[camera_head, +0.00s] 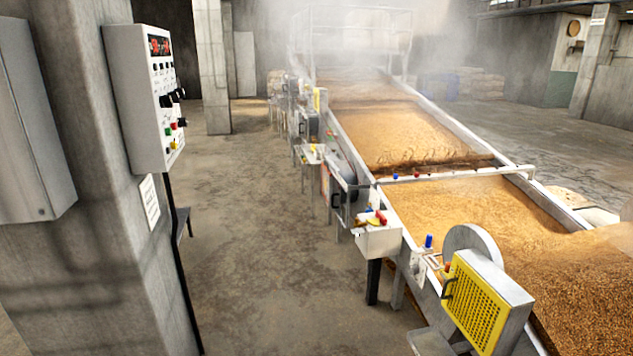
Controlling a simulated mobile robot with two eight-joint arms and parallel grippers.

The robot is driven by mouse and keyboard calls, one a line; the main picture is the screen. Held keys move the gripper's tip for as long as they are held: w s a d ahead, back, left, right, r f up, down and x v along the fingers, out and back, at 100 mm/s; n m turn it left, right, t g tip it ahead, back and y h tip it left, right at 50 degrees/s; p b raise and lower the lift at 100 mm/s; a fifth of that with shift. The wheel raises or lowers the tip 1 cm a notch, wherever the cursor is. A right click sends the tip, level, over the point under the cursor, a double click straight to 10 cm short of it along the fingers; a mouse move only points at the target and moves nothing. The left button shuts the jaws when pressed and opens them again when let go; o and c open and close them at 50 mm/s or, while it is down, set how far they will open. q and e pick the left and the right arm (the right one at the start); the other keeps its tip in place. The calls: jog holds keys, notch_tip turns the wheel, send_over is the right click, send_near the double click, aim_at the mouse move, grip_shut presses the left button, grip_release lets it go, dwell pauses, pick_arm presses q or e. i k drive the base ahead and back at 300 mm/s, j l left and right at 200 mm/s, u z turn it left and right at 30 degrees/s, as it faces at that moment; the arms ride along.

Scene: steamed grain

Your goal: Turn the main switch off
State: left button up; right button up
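A white control panel (147,98) hangs on the concrete pillar at the left. It has a red digital display (159,45), rows of small dark knobs, larger black switches (171,98) near the middle, and red, green and yellow buttons (174,134) below. I cannot tell which of these is the main switch, nor its position. A grey closed cabinet (30,125) is on the pillar's nearer face and carries no visible switch. Neither of my grippers is in view.
A long conveyor trough of steaming grain (400,135) fills the right side. A small white box (378,236) with red and yellow parts and a yellow-grilled guard (474,306) stick out from its near side. The concrete floor (255,240) between pillar and trough is clear.

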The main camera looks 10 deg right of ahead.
aim_at(373, 222)
jog(key=i+l+z, duration=0.25)
jog(key=i, duration=0.5)
jog(key=i+z, duration=0.3)
jog(key=i, duration=0.45)
jog(key=i+u, duration=0.1)
jog(key=i, duration=0.7)
jog(key=i+l+u, duration=0.1)
jog(key=i, duration=0.75)
jog(key=i+l+u, duration=0.2)
jog(key=i, duration=0.15)
jog(key=i+l+u, duration=0.2)
jog(key=i, duration=0.15)
jog(key=j, duration=0.1)
